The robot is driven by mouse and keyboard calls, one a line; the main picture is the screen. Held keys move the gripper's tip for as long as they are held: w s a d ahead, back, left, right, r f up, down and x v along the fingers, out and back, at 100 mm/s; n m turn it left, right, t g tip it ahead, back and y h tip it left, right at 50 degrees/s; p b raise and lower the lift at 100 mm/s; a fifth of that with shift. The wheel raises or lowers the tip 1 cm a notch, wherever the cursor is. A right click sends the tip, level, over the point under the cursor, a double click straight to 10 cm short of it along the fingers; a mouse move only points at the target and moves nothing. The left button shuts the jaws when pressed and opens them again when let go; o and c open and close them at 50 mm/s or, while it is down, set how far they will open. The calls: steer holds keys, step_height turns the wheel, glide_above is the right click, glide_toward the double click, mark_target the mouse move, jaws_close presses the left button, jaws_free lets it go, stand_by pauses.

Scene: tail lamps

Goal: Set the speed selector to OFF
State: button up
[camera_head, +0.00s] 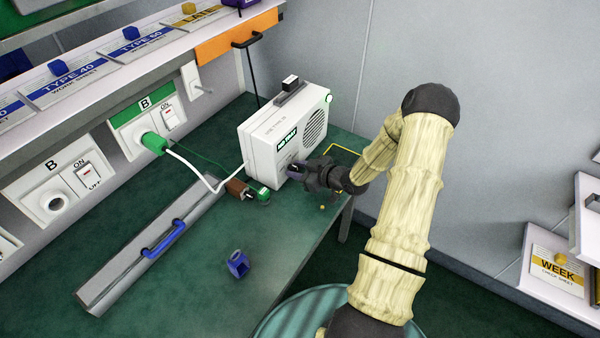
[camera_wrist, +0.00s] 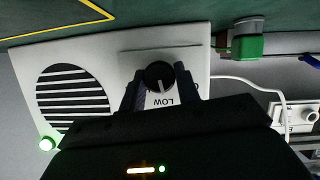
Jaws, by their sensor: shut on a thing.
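A white boxy appliance (camera_head: 285,138) with a round slotted grille stands on the green bench. In the wrist view its front panel (camera_wrist: 190,62) carries a dark round selector knob (camera_wrist: 158,74) with a white pointer line. The pointer is directed towards the word LOW (camera_wrist: 163,101). Another label to the right is mostly hidden by a finger, with only its first letter showing. My gripper (camera_wrist: 157,78) has one finger on each side of the knob and is shut on it. In the head view my gripper (camera_head: 302,172) is at the appliance's front, hiding the knob.
A green lamp (camera_wrist: 46,143) glows on the appliance. A green plug (camera_head: 153,143) sits in the wall socket, with a white cable to the appliance.

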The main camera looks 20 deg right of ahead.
steer(key=n+b, duration=0.1)
steer(key=b, duration=0.1)
steer(key=h+b, duration=0.1)
steer(key=shift+a+f+n+t+b, duration=0.1)
steer(key=shift+f+n+t+b, duration=0.2)
steer(key=shift+n+t+b, duration=0.1)
steer(key=n+t+h+b, duration=0.1)
steer(key=n+b, duration=0.1)
steer(key=b, duration=0.3)
steer(key=n+t+b, duration=0.1)
steer(key=n+b, duration=0.1)
steer(key=b, duration=0.4)
steer(key=shift+s+h, duration=0.1)
steer(key=shift+h, duration=0.3)
steer(key=shift+r+n+t+b, duration=0.1)
steer(key=shift+n+t+b, duration=0.3)
steer(key=shift+b, duration=0.6)
steer(key=shift+r, duration=0.1)
steer(key=o, duration=1)
steer(key=shift+s, duration=0.15)
